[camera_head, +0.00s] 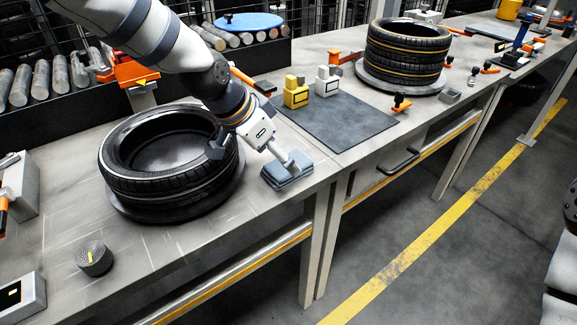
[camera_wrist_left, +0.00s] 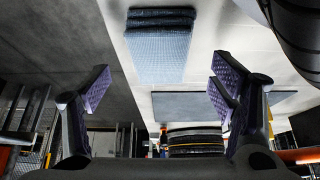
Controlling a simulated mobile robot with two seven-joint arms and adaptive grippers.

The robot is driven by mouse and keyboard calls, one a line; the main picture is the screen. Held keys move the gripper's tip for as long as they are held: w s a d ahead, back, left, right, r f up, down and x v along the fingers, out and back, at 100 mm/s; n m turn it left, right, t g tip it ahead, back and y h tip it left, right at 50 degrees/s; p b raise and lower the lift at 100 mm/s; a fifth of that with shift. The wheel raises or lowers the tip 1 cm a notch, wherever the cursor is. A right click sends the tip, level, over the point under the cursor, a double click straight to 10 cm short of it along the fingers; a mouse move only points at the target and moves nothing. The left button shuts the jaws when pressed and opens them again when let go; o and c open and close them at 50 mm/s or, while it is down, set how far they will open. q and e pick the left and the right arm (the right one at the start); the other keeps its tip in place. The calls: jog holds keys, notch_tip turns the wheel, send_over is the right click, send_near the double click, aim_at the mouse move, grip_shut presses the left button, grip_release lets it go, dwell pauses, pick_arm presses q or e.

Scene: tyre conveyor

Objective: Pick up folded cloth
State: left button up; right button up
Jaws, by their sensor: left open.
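The folded cloth (camera_head: 286,178) is a small blue-grey stack of layers. It lies flat on the grey workbench near the front edge, right of the near tyre. My left gripper (camera_head: 290,163) reaches down from the upper left, its fingers just over the cloth and hiding part of its top. In the left wrist view the cloth (camera_wrist_left: 160,46) lies ahead, centred between the two spread fingers of my left gripper (camera_wrist_left: 160,88). The gripper is open with nothing held. Whether the fingertips touch the cloth cannot be told. My right gripper does not show.
A tyre (camera_head: 165,185) on a round plate stands close left of the cloth. A dark mat (camera_head: 345,130) with yellow (camera_head: 296,97) and white (camera_head: 327,85) blocks lies to the right. Stacked tyres (camera_head: 405,60) stand farther back. The bench's front edge is near the cloth.

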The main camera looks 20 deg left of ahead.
pick_arm(q)
jog(key=x, duration=0.4)
jog(key=shift+s+a, duration=0.1)
jog(key=shift+a, duration=0.05)
jog(key=shift+w, duration=0.2)
jog(key=shift+r, duration=0.15)
jog(key=shift+c, duration=1.1)
jog(key=shift+s, duration=0.1)
jog(key=c, duration=1)
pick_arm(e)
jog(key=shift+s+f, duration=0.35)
